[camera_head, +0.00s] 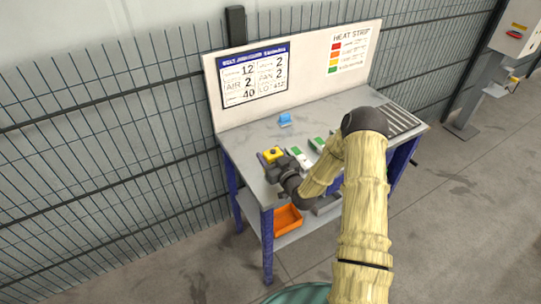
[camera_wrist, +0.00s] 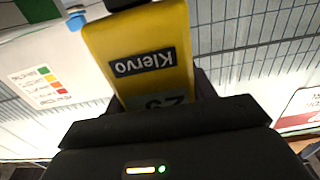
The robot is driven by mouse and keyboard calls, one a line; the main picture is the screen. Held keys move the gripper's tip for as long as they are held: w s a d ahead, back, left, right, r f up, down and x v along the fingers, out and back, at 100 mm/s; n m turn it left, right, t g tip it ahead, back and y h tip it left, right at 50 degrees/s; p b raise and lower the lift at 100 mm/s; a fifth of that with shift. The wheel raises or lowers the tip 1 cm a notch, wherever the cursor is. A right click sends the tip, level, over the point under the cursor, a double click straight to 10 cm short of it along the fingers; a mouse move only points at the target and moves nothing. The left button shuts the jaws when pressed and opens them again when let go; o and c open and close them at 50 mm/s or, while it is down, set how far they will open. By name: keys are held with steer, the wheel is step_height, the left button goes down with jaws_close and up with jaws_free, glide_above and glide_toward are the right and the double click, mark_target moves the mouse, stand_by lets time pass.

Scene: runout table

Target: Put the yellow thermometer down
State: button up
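The yellow thermometer (camera_wrist: 140,45) fills the upper middle of the wrist view, with a dark "Klervo" label and a small display, upside down. My gripper (camera_wrist: 158,98) is around its lower end, with dark fingers at both sides, and is shut on it. In the head view the yellow thermometer (camera_head: 272,154) shows at the near left of the grey table (camera_head: 240,144), just beyond my gripper (camera_head: 276,168). My gripper hides part of it. I cannot tell whether it touches the tabletop.
A blue object (camera_head: 285,119) stands farther back on the table. White and green items (camera_head: 301,159) lie right of my gripper, partly behind my arm. A slotted rack (camera_head: 402,119) is at the right end. An orange bin (camera_head: 287,219) sits on the lower shelf. The back-left tabletop is clear.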

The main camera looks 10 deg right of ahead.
steer(key=o, duration=0.4)
steer(key=shift+r, duration=0.1)
steer(key=shift+r, duration=0.15)
steer(key=b+v, duration=0.2)
steer(key=v, duration=1)
steer(key=shift+b, duration=0.4)
